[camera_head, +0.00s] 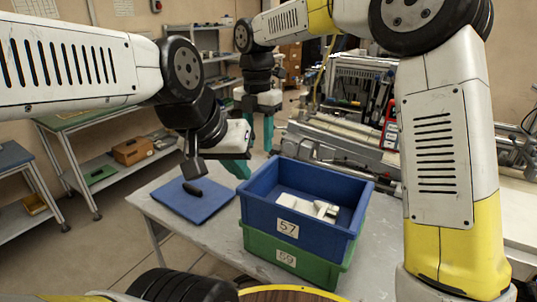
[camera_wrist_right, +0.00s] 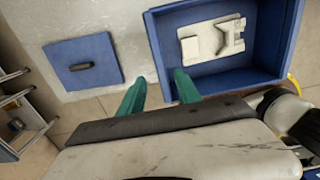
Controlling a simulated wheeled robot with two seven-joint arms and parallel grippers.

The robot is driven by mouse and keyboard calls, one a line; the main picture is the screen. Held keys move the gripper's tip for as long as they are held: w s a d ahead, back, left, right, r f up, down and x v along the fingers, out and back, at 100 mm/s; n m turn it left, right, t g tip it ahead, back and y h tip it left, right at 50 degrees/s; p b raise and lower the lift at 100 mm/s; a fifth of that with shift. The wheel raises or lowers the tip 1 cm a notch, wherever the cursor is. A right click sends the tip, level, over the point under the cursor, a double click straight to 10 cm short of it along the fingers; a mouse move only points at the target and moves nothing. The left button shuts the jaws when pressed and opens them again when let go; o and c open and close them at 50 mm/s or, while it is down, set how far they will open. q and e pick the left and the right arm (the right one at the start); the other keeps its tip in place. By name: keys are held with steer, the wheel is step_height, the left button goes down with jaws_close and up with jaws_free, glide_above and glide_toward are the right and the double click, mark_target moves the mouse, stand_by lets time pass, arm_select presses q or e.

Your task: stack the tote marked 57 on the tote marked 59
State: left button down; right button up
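The blue tote marked 57 (camera_head: 262,217) sits upright on the green tote marked 59 (camera_head: 312,266), with both labels facing me. The rims of the two look lined up. The blue tote also shows in the right wrist view (camera_wrist_right: 272,84), where it hides the green one. My right gripper (camera_head: 256,128) is behind the totes in the head view. In its wrist view its teal fingers (camera_wrist_right: 160,92) are apart with nothing between them. My left gripper (camera_head: 238,168) is left of the blue tote, apart from it; its finger gap is not clear.
A white part (camera_head: 306,206) lies inside the blue tote. A blue lid with a black handle (camera_head: 180,205) lies on the grey table (camera_head: 226,240), left of the totes. Shelves (camera_head: 100,165) stand at the left and machinery (camera_head: 350,140) behind.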

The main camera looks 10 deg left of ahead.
steer(key=s+d+r+m+t+y, duration=0.1)
steer(key=s+d+r+m, duration=0.25)
steer(key=d+m, duration=0.45)
steer(key=s+d+r+m+t, duration=0.2)
steer(key=s+d+r+m, duration=0.15)
steer(key=d+m, duration=0.4)
steer(key=s+d+f+m+t, duration=0.1)
steer(key=s+d+f+m, duration=0.1)
steer(key=s+d+m, duration=0.3)
steer(key=s+d+f+m+t+y, duration=0.1)
steer(key=s+d+f+m+t, duration=0.1)
steer(key=s+d+m, duration=0.3)
steer(key=d+f+m, duration=0.1)
steer(key=d+m, duration=0.2)
steer(key=m, duration=0.3)
steer(key=shift+s+d+f, duration=0.15)
steer(key=shift+s+f, duration=0.05)
steer(key=shift+s, duration=0.1)
